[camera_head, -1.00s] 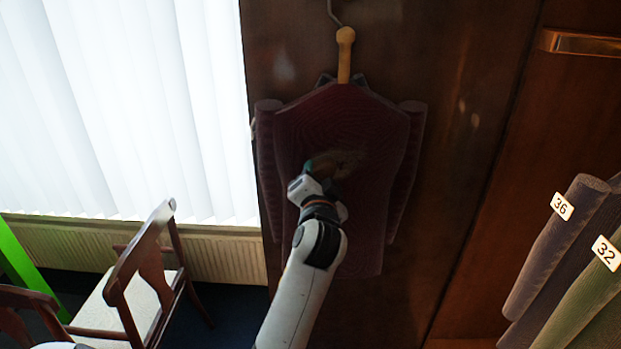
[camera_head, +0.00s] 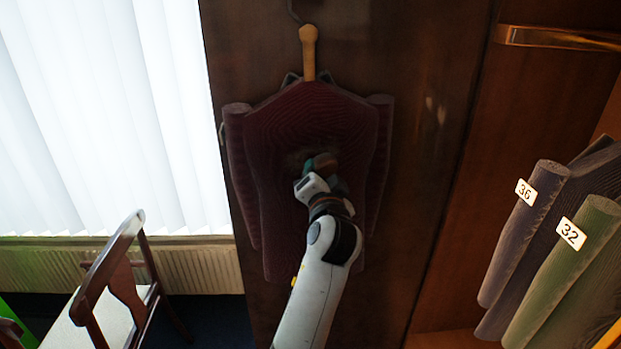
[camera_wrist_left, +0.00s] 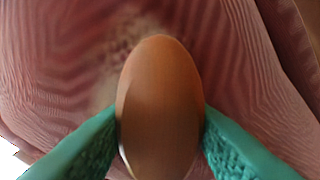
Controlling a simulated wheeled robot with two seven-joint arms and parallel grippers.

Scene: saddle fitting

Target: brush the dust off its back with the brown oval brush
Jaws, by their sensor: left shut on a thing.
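A dark red ribbed jacket (camera_head: 300,120) hangs back outward against a dark wood panel. A pale dusty patch (camera_head: 295,158) shows at the middle of its back; the patch also shows in the left wrist view (camera_wrist_left: 122,48). My left gripper (camera_head: 320,164) is at the middle of the back, just right of the patch. In the left wrist view its green fingers are shut on the brown oval brush (camera_wrist_left: 160,105), whose smooth top faces the camera. The bristles are hidden, so I cannot tell whether they touch the cloth. My right gripper is not in view.
The jacket hangs from a wooden hanger (camera_head: 308,50). Garments tagged 36 (camera_head: 525,235) and 32 (camera_head: 565,270) hang at the right. A chair (camera_head: 115,285) stands at lower left, before a radiator (camera_head: 200,268) and bright window blinds (camera_head: 110,120).

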